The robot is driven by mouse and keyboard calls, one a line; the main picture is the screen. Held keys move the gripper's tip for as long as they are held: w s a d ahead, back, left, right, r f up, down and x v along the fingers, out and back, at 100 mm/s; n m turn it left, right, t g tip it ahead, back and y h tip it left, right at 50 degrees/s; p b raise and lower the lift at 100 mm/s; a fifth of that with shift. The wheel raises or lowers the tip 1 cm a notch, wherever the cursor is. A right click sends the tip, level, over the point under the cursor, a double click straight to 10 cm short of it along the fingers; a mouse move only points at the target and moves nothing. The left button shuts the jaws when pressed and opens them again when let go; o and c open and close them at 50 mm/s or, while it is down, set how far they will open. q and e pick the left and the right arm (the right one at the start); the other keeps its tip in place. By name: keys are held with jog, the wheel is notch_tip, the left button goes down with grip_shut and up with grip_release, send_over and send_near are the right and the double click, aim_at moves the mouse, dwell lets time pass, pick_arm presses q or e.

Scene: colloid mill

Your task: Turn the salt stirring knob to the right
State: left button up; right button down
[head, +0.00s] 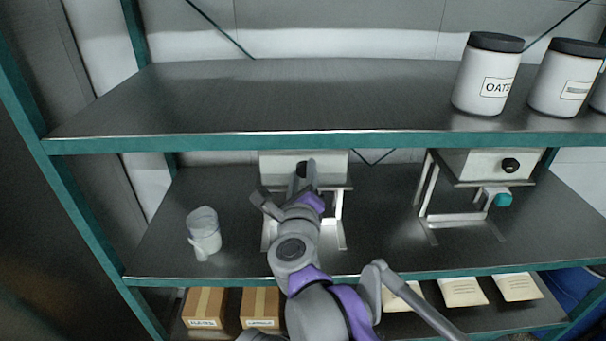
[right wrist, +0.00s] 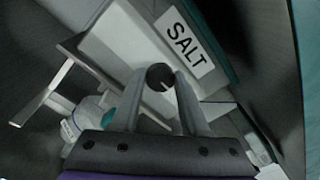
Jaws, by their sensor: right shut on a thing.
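The salt dispenser is a pale box (head: 335,165) on the middle shelf, and its SALT label (right wrist: 185,43) shows in the right wrist view. Its round black knob (right wrist: 159,76) sits on the front face, below the label. My right gripper (right wrist: 160,82) is shut on this knob, with one finger on each side of it. In the head view, the right gripper (head: 304,170) is in front of the box, and the arm hides part of the dispenser's stand. My left gripper is not in view.
A second dispenser (head: 495,163) with a black knob stands at the right of the same shelf. A whitish cup (head: 205,232) stands at the left. The upper shelf (head: 280,95) lies above, holding OATS (head: 487,75) and other jars. Boxes (head: 205,306) and packets are below.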

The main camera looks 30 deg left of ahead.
jog(key=shift+c, duration=2.1)
grip_release()
jog(key=b+v, duration=0.1)
jog(key=v, duration=1)
jog(key=shift+w, duration=0.1)
jog(key=w+d+f+n+g, duration=0.1)
jog(key=d+f+n+g, duration=0.1)
jog(key=d+f+n, duration=0.55)
jog(key=d+f+n+g, duration=0.3)
jog(key=d+f+n, duration=0.2)
jog(key=d+n, duration=0.45)
jog(key=s+d+f+n+g+h, duration=0.2)
jog(key=s+d+f+h, duration=0.2)
jog(key=d, duration=0.7)
jog(key=s+d+f+n+g+h, duration=0.2)
jog(key=s+d+f, duration=0.6)
jog(key=d+f, duration=0.4)
jog(key=shift+d+f+n+g+h+p, duration=0.35)
jog(key=shift+f+g+h, duration=0.2)
jog(key=shift+g+h, duration=0.4)
